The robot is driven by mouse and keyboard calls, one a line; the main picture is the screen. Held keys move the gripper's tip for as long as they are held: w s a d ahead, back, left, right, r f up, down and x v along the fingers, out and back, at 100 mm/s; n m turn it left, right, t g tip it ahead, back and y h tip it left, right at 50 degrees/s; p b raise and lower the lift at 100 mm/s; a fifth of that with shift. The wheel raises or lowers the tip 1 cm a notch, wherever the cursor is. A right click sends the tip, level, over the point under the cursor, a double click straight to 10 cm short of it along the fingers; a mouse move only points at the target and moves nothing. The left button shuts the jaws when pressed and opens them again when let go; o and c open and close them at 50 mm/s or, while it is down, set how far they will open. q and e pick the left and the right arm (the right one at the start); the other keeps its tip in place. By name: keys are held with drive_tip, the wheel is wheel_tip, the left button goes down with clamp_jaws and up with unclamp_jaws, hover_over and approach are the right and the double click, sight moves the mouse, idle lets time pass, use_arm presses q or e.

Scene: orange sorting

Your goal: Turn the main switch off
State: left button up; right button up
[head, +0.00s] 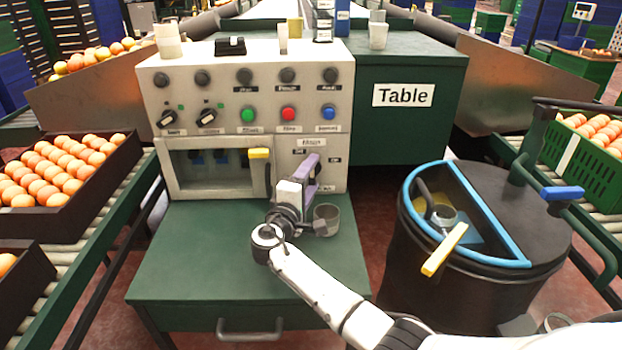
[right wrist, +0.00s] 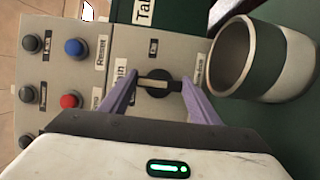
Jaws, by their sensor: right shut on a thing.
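The control panel (head: 245,75) stands on the green table, with a "Main" label (head: 311,142) at its lower right. The bar lies sideways in that view, which is about upright on the panel. My right gripper (right wrist: 158,83) has its purple fingers on either side of the knob and is shut on it. In the head view my right gripper (head: 308,172) hides the switch. My left gripper is not in view.
A cup (head: 327,219) stands close beside my right wrist and also shows in the right wrist view (right wrist: 232,60). Push buttons, including a red one (head: 288,113), sit above. A black drum (head: 520,195) stands at right.

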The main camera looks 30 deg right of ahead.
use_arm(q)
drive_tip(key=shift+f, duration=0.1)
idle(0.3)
use_arm(e)
drive_tip(key=o, duration=1)
drive_tip(key=shift+o, duration=0.2)
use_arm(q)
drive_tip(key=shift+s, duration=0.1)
use_arm(e)
drive_tip(key=p+v, duration=0.1)
drive_tip(key=v, duration=0.8)
drive_tip(key=shift+a, duration=0.1)
drive_tip(key=shift+s+a, duration=0.4)
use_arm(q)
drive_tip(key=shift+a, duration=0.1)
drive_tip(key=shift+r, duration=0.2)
